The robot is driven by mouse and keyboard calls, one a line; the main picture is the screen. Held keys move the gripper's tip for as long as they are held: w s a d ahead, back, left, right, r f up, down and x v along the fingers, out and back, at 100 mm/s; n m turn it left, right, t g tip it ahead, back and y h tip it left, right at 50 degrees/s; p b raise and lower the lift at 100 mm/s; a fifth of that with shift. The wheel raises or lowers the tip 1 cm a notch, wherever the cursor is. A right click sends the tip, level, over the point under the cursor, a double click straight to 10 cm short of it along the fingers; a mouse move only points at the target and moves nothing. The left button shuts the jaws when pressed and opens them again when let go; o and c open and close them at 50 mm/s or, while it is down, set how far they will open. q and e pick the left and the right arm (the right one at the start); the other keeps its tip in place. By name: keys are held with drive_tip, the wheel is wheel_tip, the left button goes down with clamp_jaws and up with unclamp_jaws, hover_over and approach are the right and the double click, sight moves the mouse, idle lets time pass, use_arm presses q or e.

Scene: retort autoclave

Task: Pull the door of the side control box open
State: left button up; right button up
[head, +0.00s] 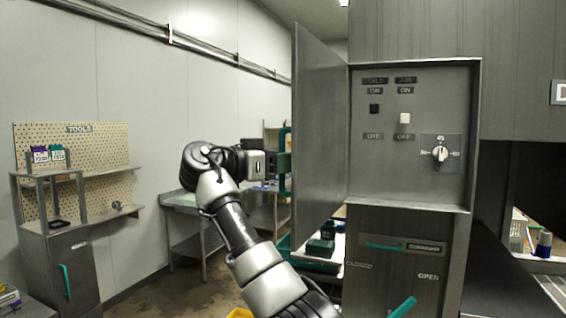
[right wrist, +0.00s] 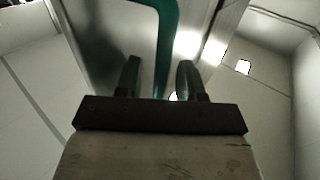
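The door's green handle (head: 284,172) is on the door's outer face. My right gripper (head: 272,165) is at this handle, left of the door. In the right wrist view the green handle (right wrist: 167,40) runs between the two spread fingers (right wrist: 158,80), with a gap on its left side. My left gripper is not in view.
Below the box is a lower cabinet front with a green handle (head: 385,246). A pegboard tool station (head: 75,170) and a metal table (head: 185,205) stand at the left. Open floor lies between them. Green crates sit behind the door.

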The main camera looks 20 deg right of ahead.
drive_tip(key=s+a+b, duration=0.1)
drive_tip(key=a+b, duration=0.1)
drive_tip(key=a, duration=0.8)
drive_tip(key=shift+s, duration=0.25)
